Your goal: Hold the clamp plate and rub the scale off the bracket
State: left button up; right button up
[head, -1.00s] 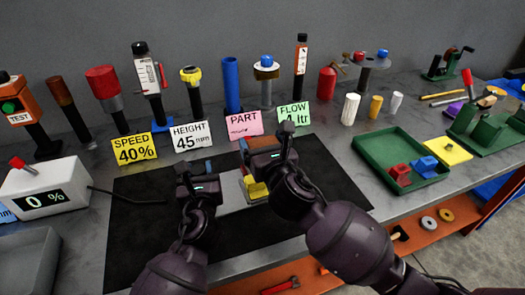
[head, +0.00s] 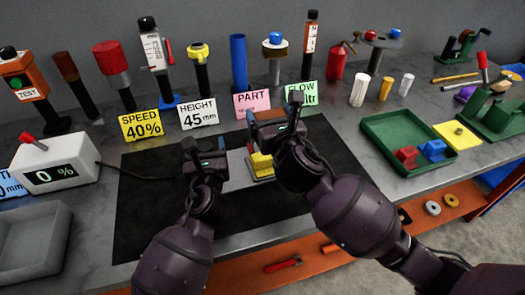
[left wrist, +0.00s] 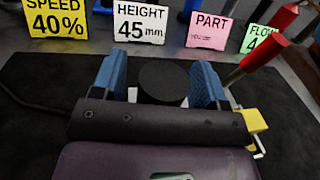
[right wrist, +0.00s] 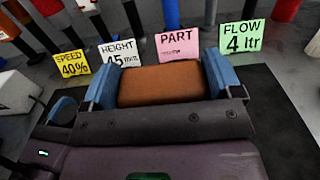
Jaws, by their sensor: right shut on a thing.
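My right gripper (head: 275,122) is shut on an orange-brown block (right wrist: 160,87), which fills the space between its blue fingers in the right wrist view. It is over the far part of the black mat. A yellow clamp piece (head: 262,163) sits on a grey plate (head: 239,178) between my two grippers; the right arm partly covers them. My left gripper (head: 204,147) is left of the plate, its blue fingers wide apart. A dark round-topped thing (left wrist: 163,83) shows between them, with gaps. The yellow piece (left wrist: 252,125) also shows beside the right finger. I cannot make out the bracket or scale.
A black mat (head: 145,215) lies under both grippers. Signs stand behind it, including a pink PART card (head: 258,103). A white display box (head: 57,165) reads 0 %. A green tray (head: 385,125) holds red and blue blocks at the right.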

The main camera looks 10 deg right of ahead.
pick_arm(q)
jog(key=shift+f, duration=0.2)
jog(key=s, duration=1.2)
jog(key=shift+d+r, duration=0.15)
jog(key=shift+d, duration=0.1)
jog(key=shift+s, duration=0.1)
